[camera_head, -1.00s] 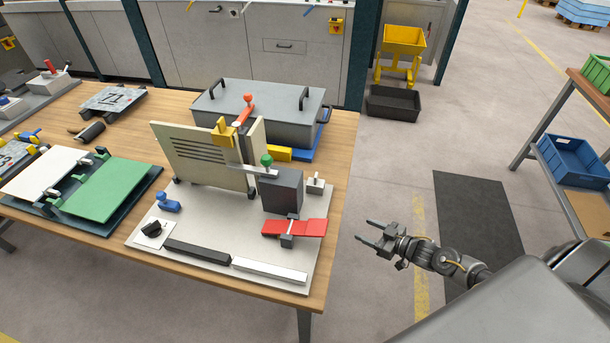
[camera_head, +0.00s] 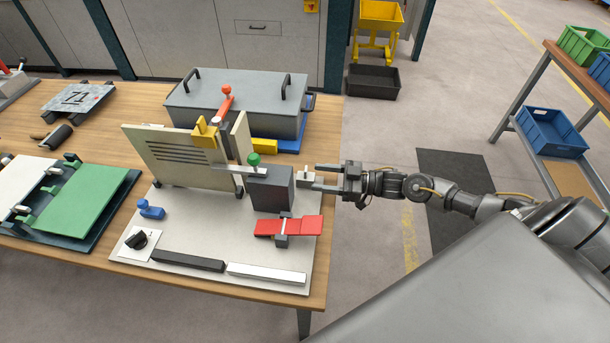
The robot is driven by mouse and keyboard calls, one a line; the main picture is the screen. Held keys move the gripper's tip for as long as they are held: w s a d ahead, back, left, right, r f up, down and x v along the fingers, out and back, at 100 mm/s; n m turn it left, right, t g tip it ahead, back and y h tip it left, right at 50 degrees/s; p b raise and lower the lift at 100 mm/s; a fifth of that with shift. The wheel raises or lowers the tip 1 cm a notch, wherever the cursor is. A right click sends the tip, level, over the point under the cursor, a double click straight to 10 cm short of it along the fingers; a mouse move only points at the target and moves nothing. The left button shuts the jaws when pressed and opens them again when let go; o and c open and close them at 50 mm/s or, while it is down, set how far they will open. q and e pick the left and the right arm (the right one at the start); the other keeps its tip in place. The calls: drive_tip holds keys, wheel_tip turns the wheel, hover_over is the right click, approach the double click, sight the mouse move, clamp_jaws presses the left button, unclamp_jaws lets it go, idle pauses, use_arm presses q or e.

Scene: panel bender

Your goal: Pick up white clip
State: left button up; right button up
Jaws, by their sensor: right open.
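The white clip (camera_head: 305,178) is a small pale block with a thin upright tab. It sits at the right edge of the light grey base plate (camera_head: 200,215), just right of a dark grey block. My right gripper (camera_head: 316,178) is open and comes in from the right. Its two fingers point left at the clip, one on the far side and one on the near side in the picture. I cannot tell whether they touch it. My left gripper is not in view.
The dark grey block (camera_head: 270,190) with a green knob stands left of the clip. A red clamp (camera_head: 305,225) lies in front. A grey lidded box (camera_head: 240,100) stands behind. A white bar (camera_head: 266,274) lies along the plate's front edge. Right of the table is open floor.

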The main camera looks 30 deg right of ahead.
sight(307, 175)
drive_tip(key=shift+r, duration=0.1)
drive_tip(key=p+x, duration=0.2)
drive_tip(key=x, duration=0.3)
drive_tip(key=shift+r+p, duration=0.1)
drive_tip(key=shift+p, duration=0.2)
drive_tip(key=shift+c, duration=0.3)
drive_tip(key=c, duration=1)
